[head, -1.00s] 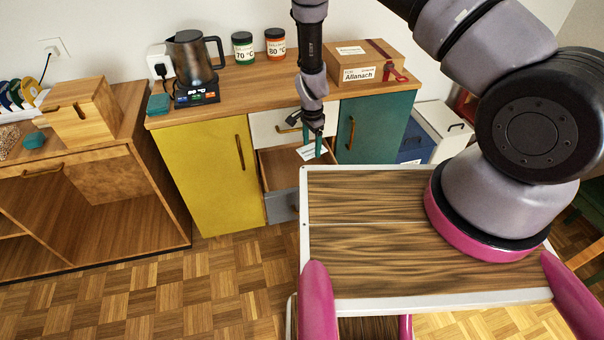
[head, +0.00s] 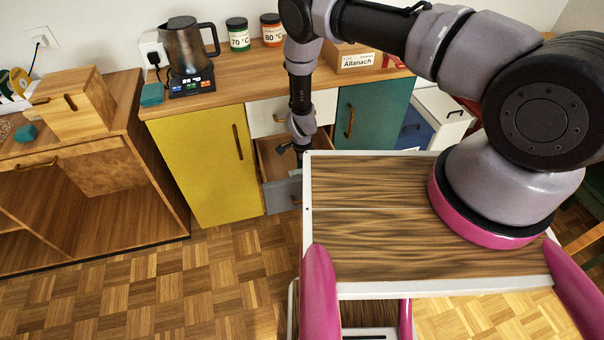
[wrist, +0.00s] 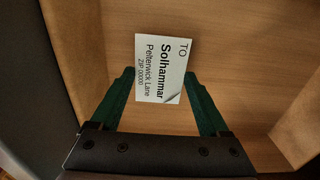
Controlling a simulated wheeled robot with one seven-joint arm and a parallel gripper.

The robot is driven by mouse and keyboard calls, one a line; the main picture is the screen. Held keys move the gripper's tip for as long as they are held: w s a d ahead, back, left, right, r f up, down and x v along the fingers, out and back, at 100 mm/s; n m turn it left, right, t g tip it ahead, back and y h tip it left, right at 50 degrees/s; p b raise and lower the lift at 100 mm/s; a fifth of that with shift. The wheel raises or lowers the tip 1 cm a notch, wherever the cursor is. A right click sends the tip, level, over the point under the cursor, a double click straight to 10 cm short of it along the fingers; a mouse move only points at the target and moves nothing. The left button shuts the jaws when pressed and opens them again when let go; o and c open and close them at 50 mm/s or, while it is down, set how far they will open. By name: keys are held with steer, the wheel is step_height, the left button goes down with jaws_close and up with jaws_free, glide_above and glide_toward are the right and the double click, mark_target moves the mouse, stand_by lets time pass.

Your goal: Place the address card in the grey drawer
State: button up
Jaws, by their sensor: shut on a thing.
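The address card (wrist: 163,62) is white with black print reading "TO Solhammar, Pelterwick Lane". In the wrist view my gripper (wrist: 161,76) has its green fingers at the card's two sides and is shut on it. The wooden drawer floor (wrist: 225,45) lies beneath the card; I cannot tell how far below. In the head view the grey drawer (head: 283,194) is pulled out under a white drawer, and my arm reaches down into it.
A yellow door (head: 200,165) stands left of the drawer and a teal door (head: 365,112) right of it. The drawer's side walls stand close to my gripper.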

steer(key=shift+f, duration=1.1)
steer(key=shift+f, duration=0.1)
steer(key=o, duration=1.2)
steer(key=shift+c, duration=0.2)
step_height(320, 180, up, 12)
